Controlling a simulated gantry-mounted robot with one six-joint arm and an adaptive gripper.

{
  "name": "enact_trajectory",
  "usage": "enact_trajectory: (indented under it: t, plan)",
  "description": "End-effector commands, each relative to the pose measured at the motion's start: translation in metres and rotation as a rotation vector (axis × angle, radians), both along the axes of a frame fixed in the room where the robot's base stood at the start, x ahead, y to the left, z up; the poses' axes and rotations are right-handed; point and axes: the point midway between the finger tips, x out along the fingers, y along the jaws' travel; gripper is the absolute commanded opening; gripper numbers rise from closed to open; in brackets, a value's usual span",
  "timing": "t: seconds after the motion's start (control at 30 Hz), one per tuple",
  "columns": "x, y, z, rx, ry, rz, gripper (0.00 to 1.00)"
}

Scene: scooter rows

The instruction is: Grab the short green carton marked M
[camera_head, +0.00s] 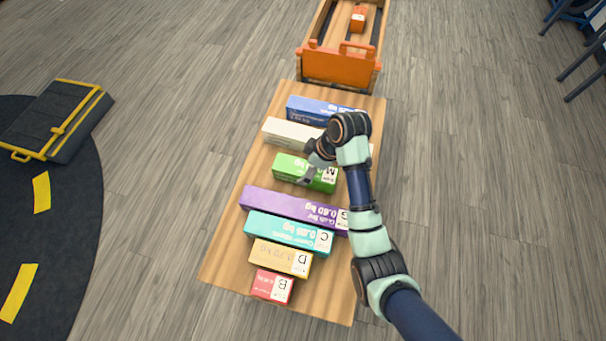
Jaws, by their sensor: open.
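The short green carton marked M (291,168) lies on the wooden board (222,262) between a white carton and a purple carton. Its M label is on its right end. My gripper (308,178) is over the right part of the green carton, with a finger showing near its front side. The gripper is open. My wrist hides part of the gripper and the far edge of the green carton. I cannot tell whether the fingers touch the carton.
A blue carton (305,106) and the white carton (282,131) lie behind. The purple carton (280,206), teal carton (275,229), yellow carton (272,254) and red carton (268,285) lie in front. An orange-ended cart (338,68) stands beyond the board. A dark case (62,115) is at left.

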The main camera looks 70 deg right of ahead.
Motion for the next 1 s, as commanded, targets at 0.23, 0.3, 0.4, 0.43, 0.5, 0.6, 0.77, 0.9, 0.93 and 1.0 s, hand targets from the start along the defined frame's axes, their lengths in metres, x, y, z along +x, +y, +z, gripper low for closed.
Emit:
enact_trajectory:
  t: [0.23,0.3,0.4,0.43,0.5,0.6,0.77,0.9,0.93,1.0]
  plan:
    - [0.007,0.0,-0.03,0.0,0.001,0.001,0.92]
    - [0.012,0.0,-0.041,-0.001,0.001,0.002,0.92]
    - [0.016,0.0,-0.05,-0.001,0.001,0.001,0.92]
    - [0.017,-0.001,-0.05,-0.002,0.0,0.0,0.92]
    - [0.017,-0.001,-0.048,-0.003,0.0,0.0,0.92]
    - [0.017,-0.001,-0.048,-0.002,0.0,0.0,0.92]
    - [0.017,0.0,-0.048,-0.002,0.0,0.0,0.65]
    - [0.017,0.0,-0.048,-0.002,0.0,0.0,0.42]
    - [0.017,0.0,-0.048,-0.002,0.0,0.0,0.37]
    - [0.017,0.0,-0.048,-0.002,0.0,0.0,0.25]
